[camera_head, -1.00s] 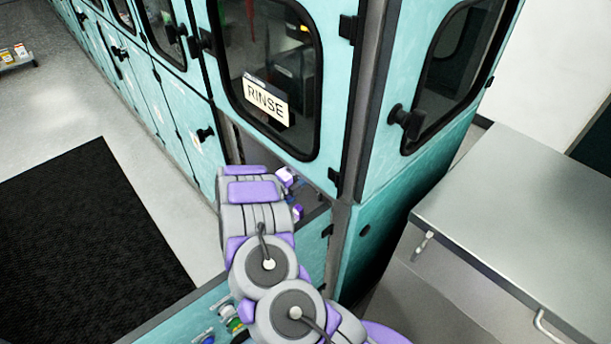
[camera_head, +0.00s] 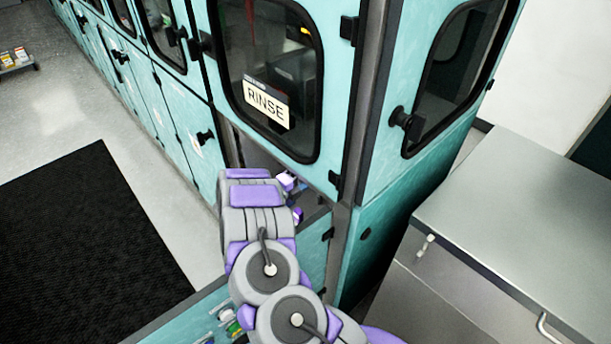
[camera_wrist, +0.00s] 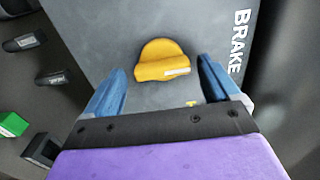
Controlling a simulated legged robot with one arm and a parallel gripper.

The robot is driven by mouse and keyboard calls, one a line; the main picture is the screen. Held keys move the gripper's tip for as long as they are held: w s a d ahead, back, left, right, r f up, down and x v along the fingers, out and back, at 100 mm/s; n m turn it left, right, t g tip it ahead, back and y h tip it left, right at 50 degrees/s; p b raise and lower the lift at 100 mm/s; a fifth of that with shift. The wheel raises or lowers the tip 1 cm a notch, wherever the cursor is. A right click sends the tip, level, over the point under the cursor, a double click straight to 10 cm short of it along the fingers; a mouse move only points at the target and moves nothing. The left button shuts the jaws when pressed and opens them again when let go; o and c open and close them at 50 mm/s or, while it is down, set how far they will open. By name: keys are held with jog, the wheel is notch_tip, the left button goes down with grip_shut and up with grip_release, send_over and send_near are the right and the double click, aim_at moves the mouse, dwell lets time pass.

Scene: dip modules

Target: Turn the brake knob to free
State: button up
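The brake knob (camera_wrist: 162,62) is yellow with a white mark on its grip, on a grey panel (camera_wrist: 100,30) lettered BRAKE in the wrist view. My gripper (camera_wrist: 160,82) is open, its two blue fingers apart on either side of the knob's near edge. I cannot tell whether either finger touches it. A small yellow mark shows on the panel below the knob. In the head view my arm reaches into an opening below the RINSE window (camera_head: 268,102), and the knob and fingers are hidden there.
In the wrist view, dark switches (camera_wrist: 25,42) and a green block (camera_wrist: 14,124) lie left of the panel. In the head view, teal cabinet walls and a corner post (camera_head: 358,110) stand close to my arm. A metal counter (camera_head: 530,210) is at right, a black mat (camera_head: 85,245) at left.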

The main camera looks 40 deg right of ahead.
jog(key=shift+a, duration=0.1)
jog(key=s+a+p, duration=0.2)
jog(key=a, duration=1.5)
jog(key=shift+s, duration=0.15)
jog(key=shift+a, duration=0.1)
